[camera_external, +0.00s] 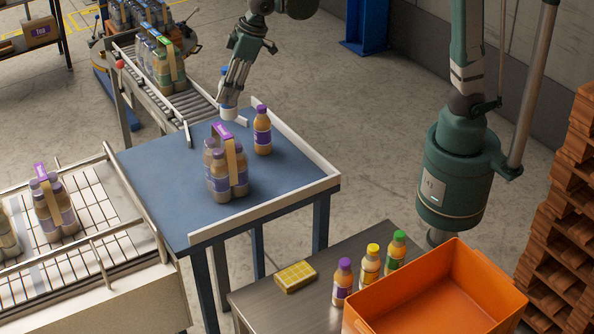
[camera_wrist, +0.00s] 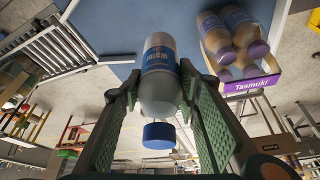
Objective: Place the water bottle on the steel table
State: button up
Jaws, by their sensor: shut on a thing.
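The water bottle (camera_external: 229,113) is clear-white with a blue cap and a blue label. In the wrist view the bottle (camera_wrist: 159,65) sits between the green-padded fingers, cap toward the camera. My gripper (camera_external: 230,96) is shut on it at the far end of the blue-topped table. In the external view the fingers hide much of the bottle, and I cannot tell whether its base touches the blue top. The steel table (camera_external: 262,306) is in the front, right of the blue table and lower in the picture.
The blue table (camera_external: 165,165) has a raised white edge (camera_external: 270,204), a bottle pack (camera_external: 218,178) and a single purple-capped bottle (camera_external: 262,132). The steel table carries several bottles, a yellow block (camera_external: 295,276) and an orange crate (camera_external: 440,300). Its front left is clear.

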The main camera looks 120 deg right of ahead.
jog(key=s+a+n+y, duration=0.1)
jog(key=s+a+n, duration=0.25)
jog(key=a, duration=0.75)
jog(key=s+a+n+y, duration=0.1)
jog(key=s+a+n, duration=0.25)
jog(key=a, duration=0.75)
jog(key=s+a+n+y, duration=0.2)
jog(key=s+a+n, duration=0.15)
jog(key=a, duration=0.85)
jog(key=s+a+n+g+y, duration=0.25)
jog(key=s+a+n, duration=0.65)
jog(key=s+a, duration=1.3)
notch_tip(320, 180, down, 23)
jog(key=shift+d+r+g, duration=0.2)
jog(key=shift+g, duration=0.15)
jog(key=shift+w+h, duration=0.1)
jog(key=shift+h, duration=0.15)
notch_tip(320, 180, down, 6)
jog(key=shift+f, duration=0.15)
